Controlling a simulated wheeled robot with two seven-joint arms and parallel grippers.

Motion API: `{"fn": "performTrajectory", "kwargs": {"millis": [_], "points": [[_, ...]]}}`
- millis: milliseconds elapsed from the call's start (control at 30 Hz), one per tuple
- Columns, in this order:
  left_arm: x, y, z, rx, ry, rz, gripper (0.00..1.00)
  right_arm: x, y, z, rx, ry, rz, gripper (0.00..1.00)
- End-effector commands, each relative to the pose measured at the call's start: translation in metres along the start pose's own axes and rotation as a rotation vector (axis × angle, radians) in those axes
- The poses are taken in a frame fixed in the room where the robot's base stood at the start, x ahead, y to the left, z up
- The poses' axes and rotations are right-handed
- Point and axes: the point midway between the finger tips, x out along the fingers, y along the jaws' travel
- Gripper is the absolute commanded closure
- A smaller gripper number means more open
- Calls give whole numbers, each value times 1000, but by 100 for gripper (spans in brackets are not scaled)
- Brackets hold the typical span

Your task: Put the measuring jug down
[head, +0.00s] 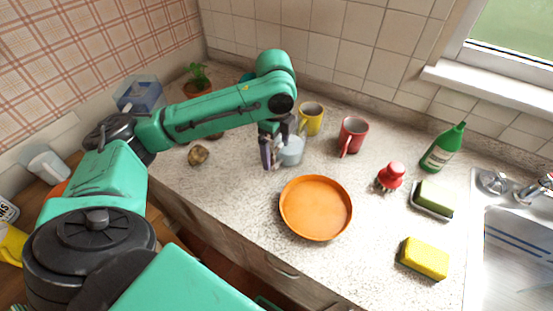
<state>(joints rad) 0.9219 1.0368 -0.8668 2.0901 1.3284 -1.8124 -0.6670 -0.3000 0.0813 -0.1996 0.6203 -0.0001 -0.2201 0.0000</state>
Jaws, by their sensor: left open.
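The measuring jug (291,151), pale and see-through, stands on the speckled counter behind the orange plate. My left gripper (268,158) is open at the jug's left side, with its fingers pointing down. I cannot tell whether a finger touches the jug. The gripper and wrist hide part of the jug's left side. My right gripper does not show.
An orange plate (316,208) lies in front of the jug. A yellow mug (312,119) and a red mug (352,137) stand behind and right. A red-topped item (390,176), green bottle (442,149), yellow sponge (425,258) and sink (512,265) are on the right.

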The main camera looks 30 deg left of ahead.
Motion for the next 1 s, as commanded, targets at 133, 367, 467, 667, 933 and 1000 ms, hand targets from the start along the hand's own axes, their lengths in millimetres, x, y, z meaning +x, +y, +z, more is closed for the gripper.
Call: {"fn": "performTrajectory", "kwargs": {"millis": [133, 367, 467, 667, 933, 1000], "points": [[-42, -1, -1, 1, 2, -5, 0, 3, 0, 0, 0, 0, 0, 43], [-75, 0, 0, 0, 0, -1, 0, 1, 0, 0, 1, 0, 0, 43], [-76, 0, 0, 0, 0, 1, 0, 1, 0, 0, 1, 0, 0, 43], [-76, 0, 0, 0, 0, 1, 0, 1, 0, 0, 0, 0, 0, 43], [-88, 0, 0, -1, 0, 0, 0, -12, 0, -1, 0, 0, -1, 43], [-105, -1, 0, -1, 0, 0, 0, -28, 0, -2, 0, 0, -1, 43]]}}
